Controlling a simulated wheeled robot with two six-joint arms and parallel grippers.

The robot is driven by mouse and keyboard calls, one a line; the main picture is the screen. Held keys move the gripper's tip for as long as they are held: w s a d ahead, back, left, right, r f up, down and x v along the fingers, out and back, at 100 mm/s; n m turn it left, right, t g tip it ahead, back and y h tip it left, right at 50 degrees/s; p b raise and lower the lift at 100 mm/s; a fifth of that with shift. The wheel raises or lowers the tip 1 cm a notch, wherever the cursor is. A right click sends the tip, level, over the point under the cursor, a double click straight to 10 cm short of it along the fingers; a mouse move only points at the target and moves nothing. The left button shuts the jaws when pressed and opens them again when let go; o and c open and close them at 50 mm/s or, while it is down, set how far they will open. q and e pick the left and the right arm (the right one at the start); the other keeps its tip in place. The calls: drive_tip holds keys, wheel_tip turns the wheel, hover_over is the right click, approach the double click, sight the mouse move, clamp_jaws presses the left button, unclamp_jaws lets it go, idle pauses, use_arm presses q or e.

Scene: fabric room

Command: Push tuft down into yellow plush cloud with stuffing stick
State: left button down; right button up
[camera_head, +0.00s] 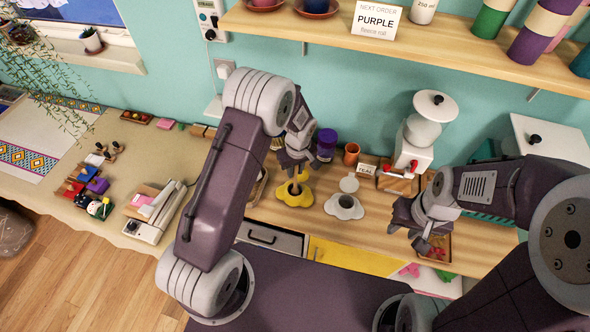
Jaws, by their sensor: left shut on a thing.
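The yellow plush cloud (284,197) lies on the wooden worktop in the middle of the view. My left gripper (294,168) is directly above it, pointing down, shut on a thin stick that looks like the stuffing stick (295,186). The stick's lower end is at the middle of the cloud; how deep it goes is hard to see. I cannot make out the tuft. My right gripper (408,238) is apart from the cloud, over the right part of the worktop, with its fingers spread and nothing seen between them.
A grey-white cloud (344,208) lies right of the yellow one. A shelf (420,50) overhangs the back. A sewing-like device (158,212) stands left.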

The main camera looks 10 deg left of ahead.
use_arm(q)
wheel_tip(320, 180, up, 11)
drive_tip(key=p, duration=0.7)
drive_tip(key=shift+p, duration=0.35)
drive_tip(key=shift+f, duration=0.1)
drive_tip(key=shift+a, duration=0.1)
